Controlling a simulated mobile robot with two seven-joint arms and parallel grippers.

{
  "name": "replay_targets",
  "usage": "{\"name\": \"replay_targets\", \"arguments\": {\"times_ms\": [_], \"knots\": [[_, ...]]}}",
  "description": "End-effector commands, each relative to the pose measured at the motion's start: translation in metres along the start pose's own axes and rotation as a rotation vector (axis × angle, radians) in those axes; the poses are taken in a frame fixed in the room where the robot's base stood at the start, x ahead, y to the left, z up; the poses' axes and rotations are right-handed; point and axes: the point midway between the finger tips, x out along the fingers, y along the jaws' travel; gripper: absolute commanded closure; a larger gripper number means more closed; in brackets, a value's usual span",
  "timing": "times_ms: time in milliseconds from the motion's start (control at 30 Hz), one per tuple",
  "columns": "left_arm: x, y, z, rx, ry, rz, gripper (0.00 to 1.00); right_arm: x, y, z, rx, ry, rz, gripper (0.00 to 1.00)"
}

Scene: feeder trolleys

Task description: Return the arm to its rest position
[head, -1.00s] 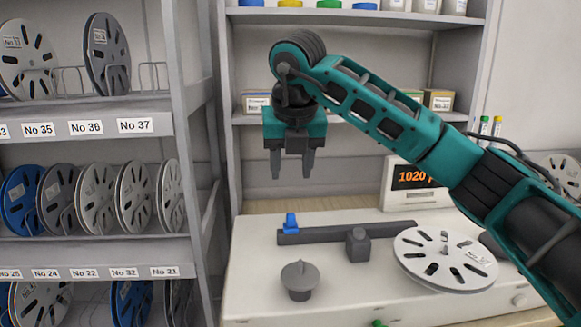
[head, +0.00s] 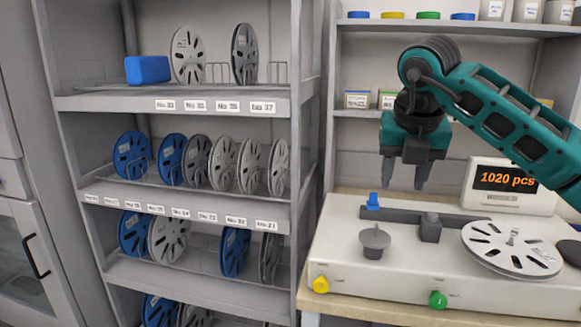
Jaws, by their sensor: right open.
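My right arm (head: 500,112) comes in from the right edge, teal with dark joints, bent over the counting machine. My right gripper (head: 405,180) points down with its two dark fingers apart and nothing between them. It hangs above the back of the machine (head: 335,262), clear of its top. My left arm and gripper are not in view.
The display (head: 508,180) reads 1020 pcs. A reel rack (head: 180,104) with blue, grey and white reels stands left. Shelves are behind my arm.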

Motion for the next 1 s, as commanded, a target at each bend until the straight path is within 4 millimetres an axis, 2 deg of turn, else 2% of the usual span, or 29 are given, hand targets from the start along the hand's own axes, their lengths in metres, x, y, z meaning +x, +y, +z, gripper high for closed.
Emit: {"name": "replay_targets", "arguments": {"times_ms": [33, 67, 200, 333, 467, 600, 700, 800, 900, 1000], "knots": [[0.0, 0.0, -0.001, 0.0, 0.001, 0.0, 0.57, 0.0, 0.0, 0.0, 0.0, 0.0, 0.0, 0.53], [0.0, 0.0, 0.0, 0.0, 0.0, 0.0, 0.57, 0.01, 0.008, -0.007, -0.022, 0.026, 0.031, 0.53], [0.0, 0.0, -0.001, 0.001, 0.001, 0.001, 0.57, 0.042, 0.054, -0.046, -0.125, 0.144, 0.246, 0.53], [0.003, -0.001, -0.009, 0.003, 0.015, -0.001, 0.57, 0.061, 0.098, -0.089, -0.189, 0.262, 0.482, 0.53], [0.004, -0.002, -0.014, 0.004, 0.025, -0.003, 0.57, 0.067, 0.143, -0.139, -0.201, 0.393, 0.781, 0.53], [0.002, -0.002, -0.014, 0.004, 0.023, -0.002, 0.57, 0.053, 0.18, -0.182, -0.104, 0.52, 1.147, 0.53], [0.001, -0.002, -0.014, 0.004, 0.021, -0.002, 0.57, 0.04, 0.193, -0.198, 0.042, 0.585, 1.387, 0.53], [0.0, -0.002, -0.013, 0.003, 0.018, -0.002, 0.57, 0.032, 0.195, -0.2, 0.249, 0.624, 1.592, 0.53], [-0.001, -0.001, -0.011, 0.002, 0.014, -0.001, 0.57, 0.034, 0.186, -0.193, 0.51, 0.636, 1.747, 0.53], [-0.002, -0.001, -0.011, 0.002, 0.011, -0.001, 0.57, 0.051, 0.167, -0.185, 0.814, 0.624, 1.839, 0.53]]}}
